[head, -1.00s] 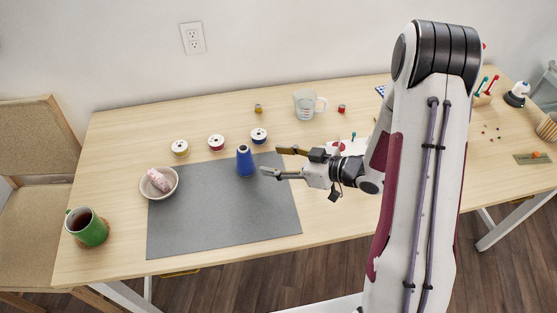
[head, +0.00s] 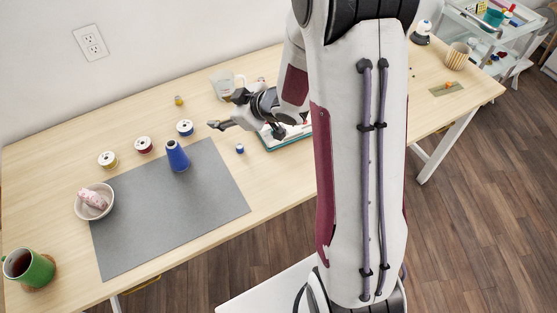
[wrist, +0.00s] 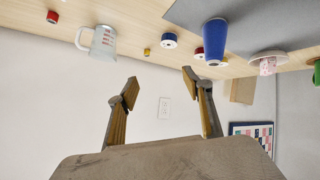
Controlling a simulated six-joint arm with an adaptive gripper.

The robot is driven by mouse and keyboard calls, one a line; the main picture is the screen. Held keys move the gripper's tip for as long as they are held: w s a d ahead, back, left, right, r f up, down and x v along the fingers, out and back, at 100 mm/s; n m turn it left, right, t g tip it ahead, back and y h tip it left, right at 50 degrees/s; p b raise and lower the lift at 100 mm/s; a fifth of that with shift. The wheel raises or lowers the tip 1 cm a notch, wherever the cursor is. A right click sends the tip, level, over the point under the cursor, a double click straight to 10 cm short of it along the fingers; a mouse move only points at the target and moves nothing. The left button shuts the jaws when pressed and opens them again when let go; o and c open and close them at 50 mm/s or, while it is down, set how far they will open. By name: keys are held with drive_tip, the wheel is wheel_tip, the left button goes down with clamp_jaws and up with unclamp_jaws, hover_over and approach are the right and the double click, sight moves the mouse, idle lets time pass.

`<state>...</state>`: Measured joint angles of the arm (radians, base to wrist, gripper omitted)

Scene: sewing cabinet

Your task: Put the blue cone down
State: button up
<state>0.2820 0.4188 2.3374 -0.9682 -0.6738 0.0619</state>
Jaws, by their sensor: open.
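The blue cone (head: 177,156) stands upright on the grey mat (head: 165,215), near the mat's back edge. It also shows in the wrist view (wrist: 213,40), upside down in that picture and beyond my fingertips. My gripper (head: 217,125) is to the right of the cone in the head view, apart from it. In the wrist view my gripper (wrist: 160,80) has its two fingers spread wide with nothing between them.
Several thread spools, such as a blue one (head: 184,127), a red one (head: 144,145) and a yellow one (head: 108,159), line the mat's back. A bowl (head: 94,202) and green mug (head: 27,267) stand left. A measuring cup (head: 222,83) stands behind my gripper. The mat's middle is clear.

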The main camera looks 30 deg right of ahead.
drive_tip(key=s+d+r+m+g+h, duration=0.1)
drive_tip(key=s+d+r+m+h, duration=0.2)
drive_tip(key=s+r, duration=0.3)
drive_tip(key=s+d+r+m+h, duration=0.3)
drive_tip(key=s+r, duration=0.2)
drive_tip(key=r, duration=0.3)
drive_tip(key=s+a+r+m+g+y, duration=0.1)
drive_tip(key=s+a, duration=0.2)
drive_tip(key=s, duration=0.7)
drive_tip(key=s+a+r+m+g, duration=0.1)
drive_tip(key=s+a, duration=0.3)
drive_tip(key=s, duration=0.6)
drive_tip(key=shift+s+a+r+m+g+y, duration=0.2)
drive_tip(key=shift+s+r+m+g+y, duration=0.15)
drive_tip(key=shift+g, duration=0.35)
